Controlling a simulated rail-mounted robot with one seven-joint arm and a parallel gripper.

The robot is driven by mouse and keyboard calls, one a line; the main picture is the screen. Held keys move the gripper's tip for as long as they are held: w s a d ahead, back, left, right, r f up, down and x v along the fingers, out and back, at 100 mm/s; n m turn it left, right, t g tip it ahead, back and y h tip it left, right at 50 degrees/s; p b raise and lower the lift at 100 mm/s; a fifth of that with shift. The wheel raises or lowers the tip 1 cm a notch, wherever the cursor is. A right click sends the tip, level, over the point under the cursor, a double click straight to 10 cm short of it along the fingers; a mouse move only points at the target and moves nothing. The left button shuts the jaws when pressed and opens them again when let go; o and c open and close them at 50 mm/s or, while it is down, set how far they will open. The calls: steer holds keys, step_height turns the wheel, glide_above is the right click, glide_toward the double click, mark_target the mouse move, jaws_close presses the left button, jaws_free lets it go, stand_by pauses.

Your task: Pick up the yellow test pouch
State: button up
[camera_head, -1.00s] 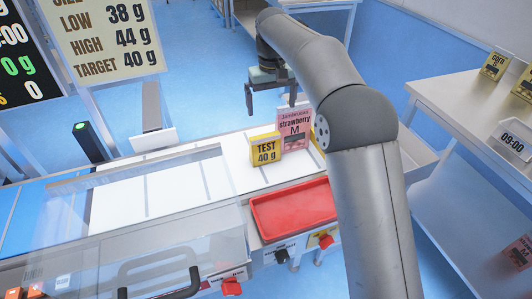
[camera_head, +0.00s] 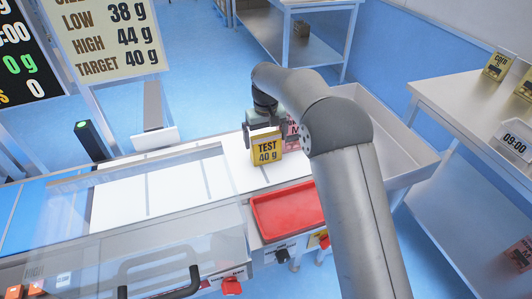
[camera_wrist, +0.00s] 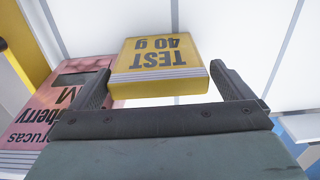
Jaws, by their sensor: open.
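The yellow test pouch (camera_head: 267,150), printed "TEST 40 g", stands upright on the white belt in the head view. It also shows in the wrist view (camera_wrist: 160,62), with its label upside down. My gripper (camera_head: 265,132) is right at the pouch from behind and above. In the wrist view my gripper (camera_wrist: 167,82) is open, with one finger on each side of the pouch. The left finger is close to the pouch's side; whether either finger touches it I cannot tell.
A pink strawberry pouch (camera_head: 293,136) stands just right of the test pouch, partly hidden by my arm; in the wrist view it lies close outside the left finger. A red tray (camera_head: 287,208) sits in front of the belt. The belt (camera_head: 175,188) to the left is clear.

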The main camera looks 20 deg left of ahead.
mark_target(267, 148)
steer(key=f, duration=0.4)
steer(key=shift+s+d+f+p, duration=0.15)
steer(key=shift+d+f+p, duration=0.1)
steer(key=shift+f+p, duration=0.05)
steer(key=shift+c, duration=0.3)
steer(key=c, duration=0.7)
steer(key=shift+c, duration=0.2)
steer(key=shift+r, duration=0.1)
